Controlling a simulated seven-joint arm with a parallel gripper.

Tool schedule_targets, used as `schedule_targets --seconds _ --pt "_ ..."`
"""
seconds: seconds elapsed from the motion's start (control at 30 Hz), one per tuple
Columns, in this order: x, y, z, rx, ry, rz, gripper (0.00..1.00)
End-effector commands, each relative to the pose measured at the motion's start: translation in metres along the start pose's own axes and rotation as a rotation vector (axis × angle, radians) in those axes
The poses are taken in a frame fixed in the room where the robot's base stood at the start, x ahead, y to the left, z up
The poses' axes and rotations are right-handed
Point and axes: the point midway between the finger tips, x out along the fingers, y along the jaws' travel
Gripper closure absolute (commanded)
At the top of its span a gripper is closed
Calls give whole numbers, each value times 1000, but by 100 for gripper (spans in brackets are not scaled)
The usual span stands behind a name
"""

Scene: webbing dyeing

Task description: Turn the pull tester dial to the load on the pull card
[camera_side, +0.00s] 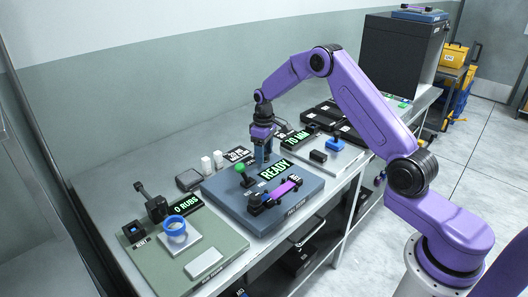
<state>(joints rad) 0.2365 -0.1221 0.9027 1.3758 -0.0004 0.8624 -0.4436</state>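The pull tester (222,193) is a blue-grey base on the bench, with a lit display (275,171) reading READY and a purple strip (284,188) held along its front. A green-topped lever or knob (240,168) stands at its left. My gripper (263,160) points down over the back of the tester, just behind the display. Its fingers are small here, and I cannot tell whether they are open or touch anything. I cannot make out the dial; it may be hidden at the fingers. A black card with white print (238,154) stands behind the tester, too small to read surely; I cannot tell whether it is the pull card.
A green station (215,245) with a blue ring (175,226) and a "0 RIBS" display (172,212) stands at front left. White blocks (211,162) and a dark box (189,180) sit behind the tester. A pale station (345,158) with a blue part (335,144) lies right.

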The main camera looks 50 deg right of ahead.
Motion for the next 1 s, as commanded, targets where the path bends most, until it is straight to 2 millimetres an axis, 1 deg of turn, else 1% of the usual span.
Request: schedule_targets --seconds 0.17,0.27,0.33,0.8,1.0 --pt "-2 0 0 1 1 0 41" --pt "-11 0 -1 1 3 1 41" --pt "-20 0 -1 1 3 1 41" --pt "-118 0 -1 1 4 2 41" --pt "-153 0 -1 0 4 2 41"
